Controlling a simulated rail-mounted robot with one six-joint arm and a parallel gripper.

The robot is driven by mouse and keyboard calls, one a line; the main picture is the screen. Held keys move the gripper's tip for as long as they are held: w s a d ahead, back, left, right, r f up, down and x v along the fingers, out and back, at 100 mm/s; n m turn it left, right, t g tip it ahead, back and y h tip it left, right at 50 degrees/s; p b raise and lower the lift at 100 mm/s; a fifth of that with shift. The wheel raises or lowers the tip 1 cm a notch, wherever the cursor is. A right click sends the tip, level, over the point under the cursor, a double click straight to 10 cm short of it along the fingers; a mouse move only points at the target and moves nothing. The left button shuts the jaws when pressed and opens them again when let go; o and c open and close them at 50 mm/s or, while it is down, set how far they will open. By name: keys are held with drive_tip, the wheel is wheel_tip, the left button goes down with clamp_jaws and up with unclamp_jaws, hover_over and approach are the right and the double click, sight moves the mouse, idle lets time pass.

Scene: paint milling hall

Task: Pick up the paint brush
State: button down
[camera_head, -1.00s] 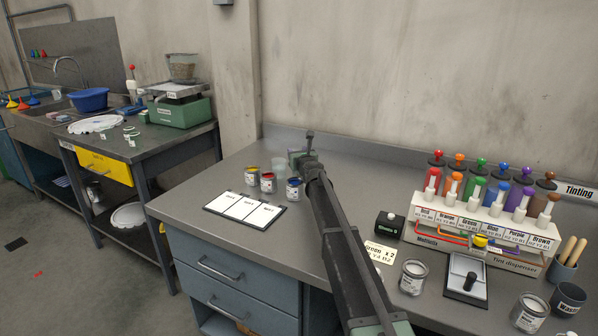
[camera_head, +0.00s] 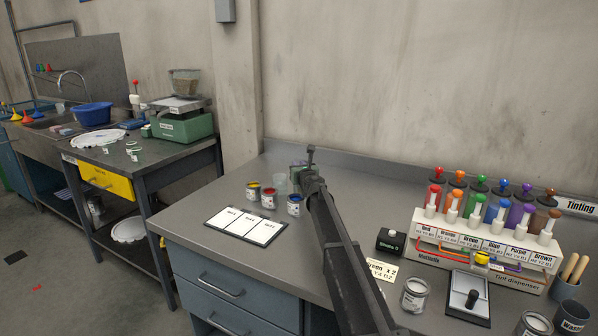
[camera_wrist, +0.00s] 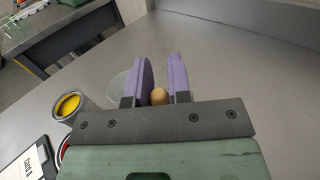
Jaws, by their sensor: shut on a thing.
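My gripper (camera_wrist: 160,88) shows in the wrist view with its two purple-padded fingers close together. A tan rounded end, which looks like the paint brush's wooden handle (camera_wrist: 159,96), sits between them. The rest of the brush is hidden by the fingers and the gripper body. In the head view my gripper (camera_head: 301,172) is at the back of the grey bench, largely hidden by my own arm, and the brush cannot be made out. A clear cup (camera_head: 279,183) stands just left of it; it also shows behind the left finger in the wrist view (camera_wrist: 119,86).
Small paint cans, yellow (camera_head: 253,193), red (camera_head: 269,198) and blue (camera_head: 294,205), stand left of my arm behind a three-panel card (camera_head: 244,226). The tint dispenser (camera_head: 485,250) fills the right side. A wall (camera_head: 400,90) rises behind the bench. The back middle is clear.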

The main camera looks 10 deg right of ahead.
wheel_tip(320, 180, up, 19)
drive_tip(key=p, duration=1.8)
drive_tip(key=shift+r+p, duration=0.15)
drive_tip(key=shift+p, duration=0.15)
